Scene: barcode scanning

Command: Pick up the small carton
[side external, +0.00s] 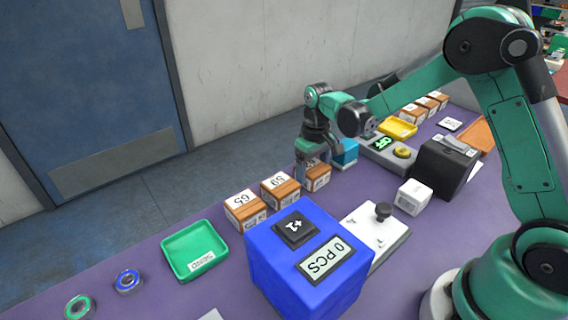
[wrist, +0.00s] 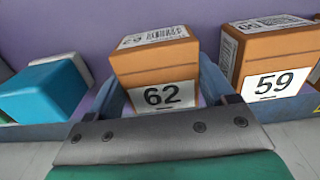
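A small brown carton marked 62 (wrist: 165,72) stands on the purple table between the fingers of my gripper (wrist: 161,85) in the wrist view. The fingers are open, one along each side of it, with a narrow gap showing at its left. In the side view my gripper (side external: 312,168) is lowered over this carton (side external: 317,180), partly hiding it. A similar carton marked 59 (side external: 280,190) stands just beside it and shows at the right of the wrist view (wrist: 272,62). Another, marked 65 (side external: 245,210), is farther left.
A light-blue block (side external: 345,153) stands close on the gripper's other side. A large blue box (side external: 305,262), a white stand with a black knob (side external: 375,232), a white cube (side external: 412,197) and a black device (side external: 445,165) are nearer. A green tray (side external: 195,250) is at left.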

